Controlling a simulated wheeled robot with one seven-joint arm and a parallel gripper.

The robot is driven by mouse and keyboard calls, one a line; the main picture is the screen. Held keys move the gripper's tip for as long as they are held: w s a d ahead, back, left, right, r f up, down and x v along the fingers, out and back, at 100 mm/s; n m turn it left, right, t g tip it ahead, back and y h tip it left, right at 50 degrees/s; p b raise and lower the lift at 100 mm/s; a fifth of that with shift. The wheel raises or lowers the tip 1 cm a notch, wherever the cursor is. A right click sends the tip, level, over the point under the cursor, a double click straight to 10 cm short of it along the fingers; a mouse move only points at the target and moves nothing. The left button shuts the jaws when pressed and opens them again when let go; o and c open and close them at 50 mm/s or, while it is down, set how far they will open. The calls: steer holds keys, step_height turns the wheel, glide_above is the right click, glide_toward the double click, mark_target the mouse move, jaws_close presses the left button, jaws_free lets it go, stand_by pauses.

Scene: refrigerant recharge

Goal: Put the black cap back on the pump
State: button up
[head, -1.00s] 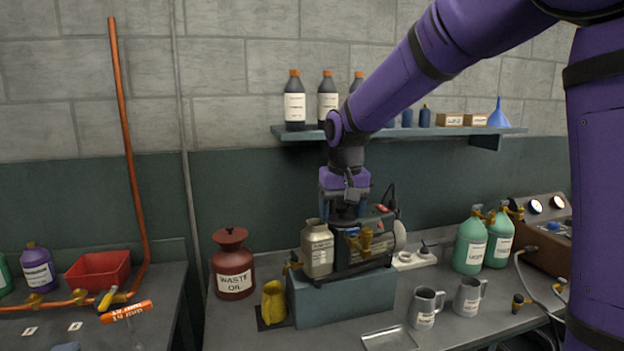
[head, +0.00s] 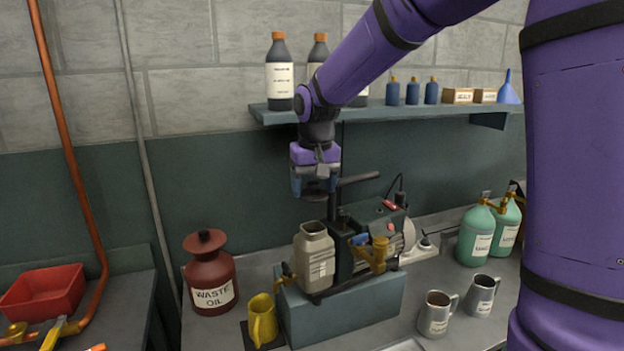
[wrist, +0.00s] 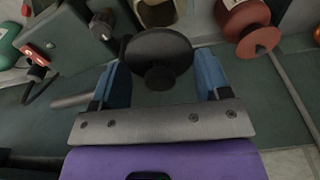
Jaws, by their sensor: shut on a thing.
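My gripper (head: 315,192) is above the pump's left end, over the beige jar. Its blue fingers are shut on the black cap (wrist: 157,50), a round dark disc with a small knob, in the wrist view. The cap also shows as a dark edge under the fingers in the head view (head: 315,199). The pump (head: 378,228) is a dark green unit with a brass fitting, standing on a grey-blue block. A dark bar (head: 358,180) sticks up behind it, beside my gripper.
The beige jar (head: 315,262) stands at the pump's left front. A red waste oil can (head: 210,278) and yellow jug (head: 262,322) are to the left. Two grey mugs (head: 437,315) and green bottles (head: 477,235) are to the right. A bottle shelf (head: 400,112) runs behind.

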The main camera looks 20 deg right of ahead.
step_height(320, 180, down, 7)
steer(key=shift+r, duration=0.15)
stand_by(0.5)
steer(key=shift+s+f, duration=0.1)
steer(key=shift+f, duration=0.3)
stand_by(2.3)
steer(key=o, duration=1.1)
steer(key=shift+d+r, duration=0.1)
steer(key=shift+r, duration=3.4)
steer(key=shift+c, duration=0.3)
jaws_close()
